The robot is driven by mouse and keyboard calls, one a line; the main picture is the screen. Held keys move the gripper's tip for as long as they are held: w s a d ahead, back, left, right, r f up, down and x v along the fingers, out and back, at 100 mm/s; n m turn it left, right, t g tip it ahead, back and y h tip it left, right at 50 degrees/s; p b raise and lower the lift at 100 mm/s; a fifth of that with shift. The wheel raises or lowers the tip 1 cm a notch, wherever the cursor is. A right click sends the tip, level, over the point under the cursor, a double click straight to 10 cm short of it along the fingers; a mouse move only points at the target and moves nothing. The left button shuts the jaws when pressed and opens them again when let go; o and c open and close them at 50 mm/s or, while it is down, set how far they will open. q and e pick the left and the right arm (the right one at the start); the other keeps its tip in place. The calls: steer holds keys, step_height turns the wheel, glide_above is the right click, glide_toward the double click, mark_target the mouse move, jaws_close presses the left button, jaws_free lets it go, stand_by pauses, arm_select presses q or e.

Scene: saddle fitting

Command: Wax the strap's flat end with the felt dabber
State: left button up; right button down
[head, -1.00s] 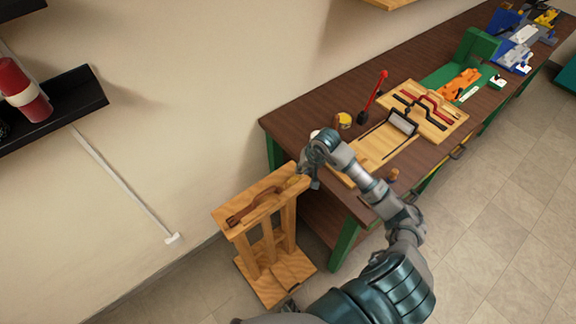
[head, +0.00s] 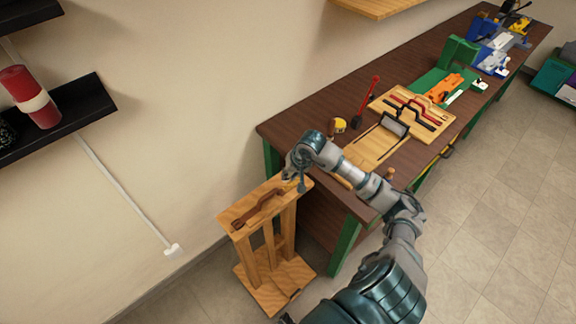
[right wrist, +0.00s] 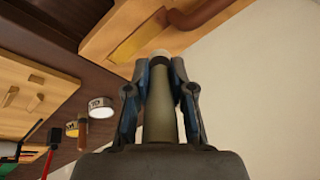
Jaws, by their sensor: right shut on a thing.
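The brown strap (head: 258,208) lies on top of the wooden stand (head: 238,222). In the right wrist view its brown part (right wrist: 205,14) runs to the upper right, and a flat tan piece (right wrist: 138,38), apparently its flat end, lies beside it. My right gripper (head: 292,178) is at the stand's right end. In the right wrist view it (right wrist: 160,85) is shut on the felt dabber (right wrist: 160,115), a pale olive handle with a dark band and a whitish tip. The tip overlaps the stand's edge near the tan piece; I cannot tell whether they touch. My left gripper is out of view.
The dark workbench (head: 310,110) stands right of the stand, with a wooden board (head: 385,145), a red-handled tool (head: 370,95) and a yellow tin (head: 340,125). Two round tins (right wrist: 101,107) show in the wrist view. A black shelf (head: 70,120) is on the left wall.

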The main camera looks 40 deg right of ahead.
step_height(320, 180, up, 3)
steer(key=shift+f+p, duration=0.15)
steer(key=shift+p, duration=0.3)
steer(key=shift+d+r+p, duration=0.15)
steer(key=shift+r+p, duration=0.2)
steer(key=shift+r, duration=0.5)
steer(key=shift+s+a+f+h, duration=0.15)
steer(key=shift+s+a+f, duration=0.1)
steer(key=shift+a, duration=0.3)
steer(key=shift+s+a+f+h, duration=0.15)
steer(key=shift+s+a+f, duration=0.1)
steer(key=shift+a, duration=0.3)
steer(key=shift+a, duration=0.1)
